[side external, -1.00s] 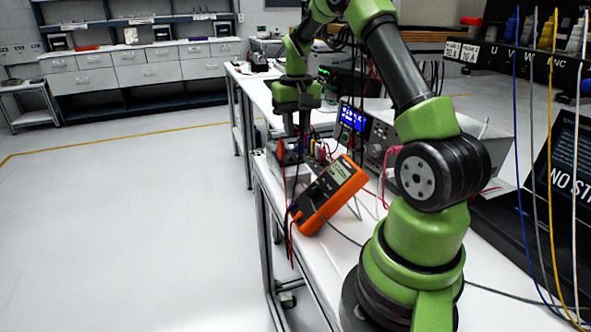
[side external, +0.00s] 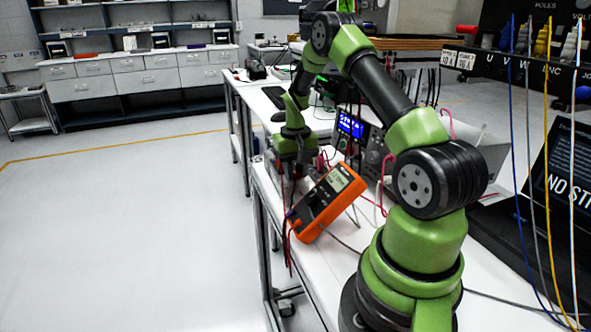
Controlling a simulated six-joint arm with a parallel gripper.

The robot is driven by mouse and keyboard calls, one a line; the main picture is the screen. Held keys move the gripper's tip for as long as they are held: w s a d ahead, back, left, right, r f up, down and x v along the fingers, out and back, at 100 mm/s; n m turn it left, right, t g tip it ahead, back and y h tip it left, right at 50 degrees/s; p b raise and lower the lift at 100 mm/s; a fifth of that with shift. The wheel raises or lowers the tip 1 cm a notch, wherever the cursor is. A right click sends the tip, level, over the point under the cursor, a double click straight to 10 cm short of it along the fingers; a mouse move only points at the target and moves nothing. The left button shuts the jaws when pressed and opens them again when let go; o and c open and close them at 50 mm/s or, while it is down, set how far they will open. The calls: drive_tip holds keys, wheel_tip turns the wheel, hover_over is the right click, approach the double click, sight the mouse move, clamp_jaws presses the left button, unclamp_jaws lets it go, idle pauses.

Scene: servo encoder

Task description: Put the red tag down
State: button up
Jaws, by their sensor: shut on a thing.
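My gripper (side external: 293,169) hangs from my green wrist, low over the far part of the white bench, behind the orange multimeter. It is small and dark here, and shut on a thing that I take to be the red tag. The tag itself cannot be made out clearly among the dark fingers and leads, and I cannot tell whether it touches the surface below.
The orange multimeter (side external: 326,204) leans tilted near the bench's left edge, with red and dark leads. An instrument with a blue display (side external: 351,126) stands right of my gripper. Cables hang at the right.

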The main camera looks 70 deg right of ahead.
sight(295, 174)
drive_tip(key=o, duration=0.9)
drive_tip(key=shift+f, duration=0.1)
drive_tip(key=shift+r, duration=0.5)
wheel_tip(295, 174, up, 11)
drive_tip(key=a+r+n+t, duration=0.2)
drive_tip(key=a+r, duration=0.7)
drive_tip(key=a, duration=0.2)
drive_tip(key=s+a+r+n+t+y, duration=0.2)
drive_tip(key=s+a+t, duration=0.3)
drive_tip(key=s+a, duration=0.8)
drive_tip(key=a+r+n, duration=0.1)
drive_tip(key=a, duration=0.1)
drive_tip(key=shift+s+a, duration=0.4)
